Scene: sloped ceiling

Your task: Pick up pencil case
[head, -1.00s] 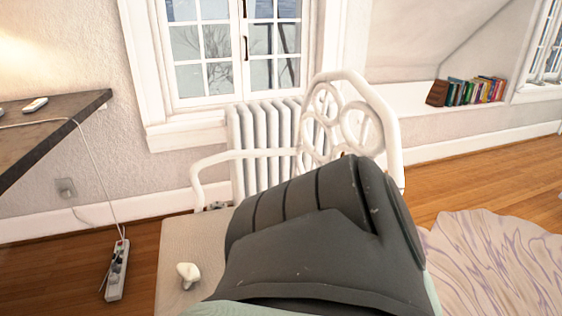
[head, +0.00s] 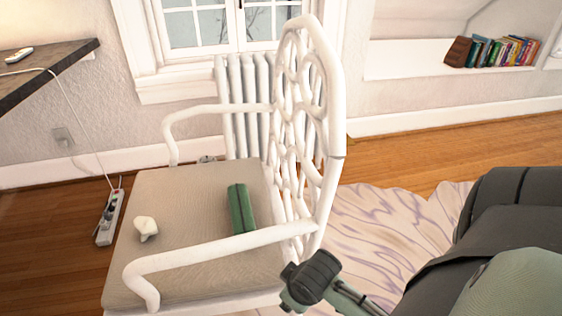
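The pencil case (head: 242,208) is a green, rounded case with a dark stripe along its length. It lies on the beige seat cushion (head: 180,275) of a white chair, near the backrest and behind the near armrest. My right arm comes in from the right, with its dark end (head: 311,280) at the near side of the chair, in front of the armrest and apart from the case. Its fingers cannot be made out, and nothing is seen held there. My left gripper is out of view.
The chair's white armrest (head: 215,261) and openwork backrest (head: 318,140) stand around the seat. A small white object (head: 146,228) lies on the seat's left part. A power strip (head: 110,217) is on the floor at left. A patterned rug (head: 380,225) lies to the right.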

